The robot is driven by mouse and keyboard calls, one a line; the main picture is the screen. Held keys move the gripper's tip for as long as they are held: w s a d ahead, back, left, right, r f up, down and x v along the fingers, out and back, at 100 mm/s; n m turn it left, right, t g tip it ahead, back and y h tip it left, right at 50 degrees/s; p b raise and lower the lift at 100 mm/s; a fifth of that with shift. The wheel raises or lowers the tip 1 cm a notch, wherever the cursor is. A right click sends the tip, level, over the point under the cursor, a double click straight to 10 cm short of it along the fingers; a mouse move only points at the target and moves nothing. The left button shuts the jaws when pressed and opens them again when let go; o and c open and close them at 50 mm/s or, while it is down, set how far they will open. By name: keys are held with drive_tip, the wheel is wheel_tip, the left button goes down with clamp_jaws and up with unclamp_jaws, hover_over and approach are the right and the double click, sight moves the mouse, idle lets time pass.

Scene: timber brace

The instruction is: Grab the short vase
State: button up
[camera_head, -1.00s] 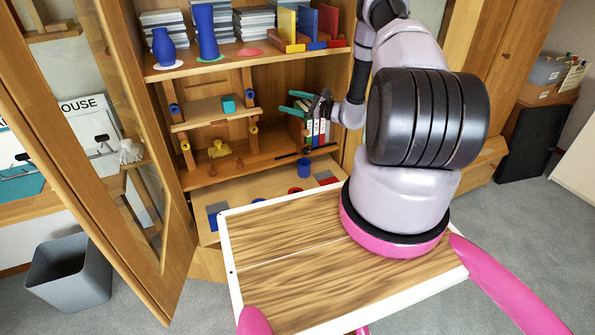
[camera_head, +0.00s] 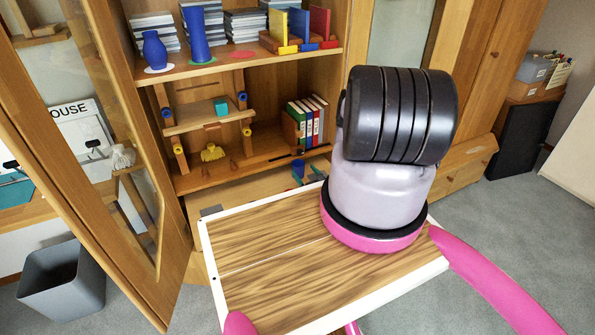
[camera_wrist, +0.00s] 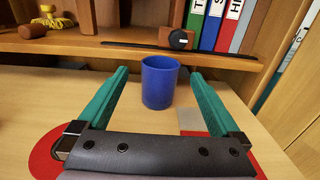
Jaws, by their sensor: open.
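A short, plain blue cylindrical vessel, the short vase (camera_wrist: 160,82), stands upright on the pale wooden surface in the wrist view. A small part of the short vase shows in the head view (camera_head: 298,168) above the tray edge. My gripper (camera_wrist: 159,72) is open, with one green finger on each side of the vase and a gap on both sides. Its green fingers (camera_head: 309,175) also show low in the open drawer in the head view. A round-bodied blue vase (camera_head: 154,50) and a tall blue vase (camera_head: 196,38) stand on the upper shelf.
Colored books (camera_head: 308,118) stand on the shelf behind the vase. A black knob (camera_wrist: 180,39) lies near that shelf's front edge. Red patches (camera_wrist: 40,160) mark the drawer surface. A glazed cabinet door (camera_head: 130,150) stands open at left.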

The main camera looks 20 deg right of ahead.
sight(295, 160)
drive_tip(key=w, duration=0.6)
drive_tip(key=shift+w+f, duration=0.15)
drive_tip(key=shift+w, duration=0.2)
drive_tip(key=c, duration=1.5)
